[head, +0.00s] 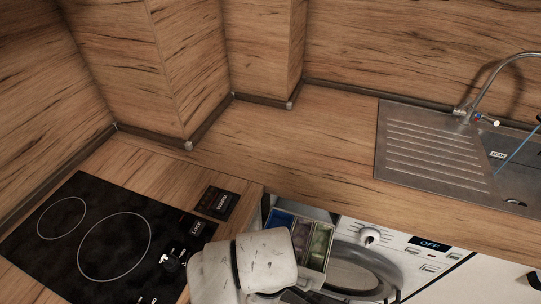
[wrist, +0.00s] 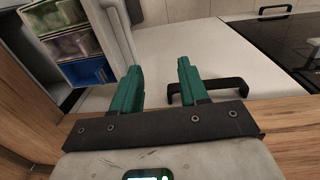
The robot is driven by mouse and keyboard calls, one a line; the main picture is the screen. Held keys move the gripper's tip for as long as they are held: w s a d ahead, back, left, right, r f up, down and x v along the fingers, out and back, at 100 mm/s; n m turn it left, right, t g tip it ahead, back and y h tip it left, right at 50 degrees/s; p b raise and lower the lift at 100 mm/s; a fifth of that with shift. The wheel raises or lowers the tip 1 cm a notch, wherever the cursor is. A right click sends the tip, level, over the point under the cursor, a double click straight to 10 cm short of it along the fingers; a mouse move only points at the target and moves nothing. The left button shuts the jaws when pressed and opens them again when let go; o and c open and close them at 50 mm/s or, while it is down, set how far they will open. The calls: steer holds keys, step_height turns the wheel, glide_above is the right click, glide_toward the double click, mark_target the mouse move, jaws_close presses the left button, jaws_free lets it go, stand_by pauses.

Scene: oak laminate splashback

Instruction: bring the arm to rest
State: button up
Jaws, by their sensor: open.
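My gripper (wrist: 158,82) shows in the wrist view with its two green fingers apart and nothing between them. Beyond the fingers is a white cabinet front with a black handle (wrist: 208,88), close to the right finger; I cannot tell whether they touch. In the head view my pale arm link covers the front edge of the counter beside the hob, and the gripper's fingers are not clear there.
An open detergent drawer (head: 312,240) with coloured compartments juts from the washing machine (head: 400,241); it also shows left of my fingers in the wrist view (wrist: 82,45). A black hob (head: 75,240) lies left. The wooden counter (head: 290,140) is clear up to the steel sink (head: 430,140).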

steer(key=w+d+r+m+t+h, duration=0.15)
steer(key=w+d+m, duration=0.4)
steer(key=d, duration=0.75)
steer(key=d+m+t, duration=0.1)
steer(key=d+m, duration=0.1)
steer(key=d, duration=0.9)
steer(key=s+d+f+m, duration=0.3)
steer(key=s+d+f, duration=0.2)
steer(key=s+d, duration=0.15)
steer(key=s+a+f+m+g+y, duration=0.1)
steer(key=s+a+f+m+g, duration=0.1)
steer(key=s, duration=1)
step_height(320, 180, down, 3)
steer(key=shift+a+m, duration=0.6)
steer(key=shift+m, duration=0.45)
steer(key=shift+y, duration=0.25)
